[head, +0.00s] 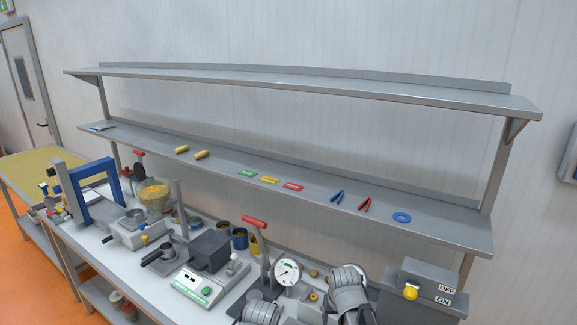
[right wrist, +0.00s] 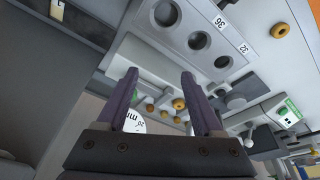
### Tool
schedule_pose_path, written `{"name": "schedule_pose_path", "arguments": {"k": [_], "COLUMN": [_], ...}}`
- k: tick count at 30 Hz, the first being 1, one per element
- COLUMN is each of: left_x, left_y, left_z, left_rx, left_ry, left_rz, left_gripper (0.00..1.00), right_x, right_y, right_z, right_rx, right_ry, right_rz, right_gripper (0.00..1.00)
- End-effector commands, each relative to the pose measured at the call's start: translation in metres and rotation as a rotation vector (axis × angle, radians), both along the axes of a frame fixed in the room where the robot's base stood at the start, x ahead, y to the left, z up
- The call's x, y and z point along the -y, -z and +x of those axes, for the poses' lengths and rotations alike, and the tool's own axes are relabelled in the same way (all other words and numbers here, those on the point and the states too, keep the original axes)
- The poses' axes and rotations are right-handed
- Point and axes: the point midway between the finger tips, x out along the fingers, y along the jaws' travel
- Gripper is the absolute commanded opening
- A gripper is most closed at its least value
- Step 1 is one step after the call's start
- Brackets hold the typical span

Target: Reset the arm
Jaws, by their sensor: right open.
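My right gripper shows in the right wrist view (right wrist: 160,76) with its two dark fingers spread apart and nothing between them. A grey block with round holes (right wrist: 195,40), marked 36 and 32, lies beyond the fingertips. Several brass-coloured rings (right wrist: 179,104) lie on a pale surface beyond and between the fingers. In the head view a grey jointed arm part of mine (head: 347,290) stands at the bottom, and its fingers cannot be made out there. Another grey arm part of mine (head: 260,313) is at the bottom edge. My left gripper does not show.
The workbench (head: 130,268) is crowded with a dial gauge (head: 287,272), a red-handled press (head: 256,222), a scale (head: 194,289), a blue frame (head: 78,208) and a grey ON/OFF box (head: 425,280). A two-tier shelf (head: 440,205) behind holds small tools and labels; its upper tier is bare.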

Motion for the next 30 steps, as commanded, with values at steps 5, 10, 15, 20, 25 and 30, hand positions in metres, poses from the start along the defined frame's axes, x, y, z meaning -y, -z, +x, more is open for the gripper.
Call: {"name": "schedule_pose_path", "arguments": {"k": [5,10,15,20,25,30], "left_x": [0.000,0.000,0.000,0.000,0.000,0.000], "left_y": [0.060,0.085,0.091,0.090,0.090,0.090], "left_z": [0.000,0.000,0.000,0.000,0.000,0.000], "left_rx": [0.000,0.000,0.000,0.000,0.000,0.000], "left_ry": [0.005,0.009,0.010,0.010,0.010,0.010], "left_rz": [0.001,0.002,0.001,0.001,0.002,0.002], "left_gripper": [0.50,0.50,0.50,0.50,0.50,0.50], "right_x": [-0.063,-0.092,-0.100,-0.101,-0.101,-0.101], "right_y": [0.066,0.093,0.098,0.096,0.097,0.097], "right_z": [-0.079,-0.132,-0.152,-0.153,-0.152,-0.152], "right_rx": [-0.160,-0.274,-0.319,-0.323,-0.322,-0.321], "right_ry": [-0.191,-0.320,-0.369,-0.372,-0.371,-0.370], "right_rz": [-0.042,-0.083,-0.100,-0.101,-0.101,-0.101], "right_gripper": [0.68,0.68,0.68,0.68,0.68,0.68]}}
